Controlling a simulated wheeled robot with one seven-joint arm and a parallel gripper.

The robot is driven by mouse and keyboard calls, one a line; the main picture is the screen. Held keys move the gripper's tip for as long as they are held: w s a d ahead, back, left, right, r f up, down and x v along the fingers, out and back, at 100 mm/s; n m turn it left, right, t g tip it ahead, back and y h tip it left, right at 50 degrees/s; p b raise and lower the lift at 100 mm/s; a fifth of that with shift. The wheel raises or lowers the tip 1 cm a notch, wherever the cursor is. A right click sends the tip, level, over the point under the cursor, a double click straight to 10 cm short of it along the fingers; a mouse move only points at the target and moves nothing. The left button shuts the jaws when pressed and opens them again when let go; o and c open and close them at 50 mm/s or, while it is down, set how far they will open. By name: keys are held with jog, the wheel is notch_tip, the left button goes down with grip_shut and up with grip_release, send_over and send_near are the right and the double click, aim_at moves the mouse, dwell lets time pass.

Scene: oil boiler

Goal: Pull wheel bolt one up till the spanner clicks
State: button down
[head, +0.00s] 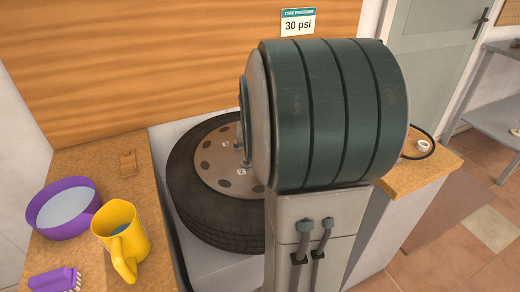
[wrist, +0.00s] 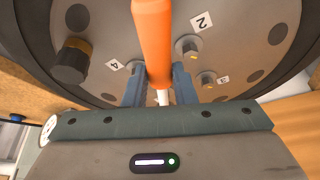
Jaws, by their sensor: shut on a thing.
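The wheel (head: 213,163) lies on its side, a brown-grey disc inside a black tyre (head: 195,219). In the wrist view the disc (wrist: 235,20) fills the upper part, with bolts by labels 2 (wrist: 201,22) and 4 (wrist: 114,65) and a third label too small to read surely. I cannot make out a label 1. My gripper (wrist: 158,70) has its blue fingers shut on an orange bar with a pale lower end, which looks like the spanner (wrist: 152,35). Its far end leaves the top of the picture. A dark, orange-ringed cylinder (wrist: 72,60) stands on the disc at left.
My arm hides the wheel's right side in the head view. On the left bench stand a purple bowl (head: 62,208), a yellow jug (head: 121,238) and a purple brush (head: 55,281). A "30 psi" sign (head: 298,22) is on the back wall. Open floor lies at right.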

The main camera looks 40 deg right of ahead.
jog(key=shift+f, duration=0.15)
jog(key=shift+f+b, duration=1)
jog(key=shift+r, duration=0.1)
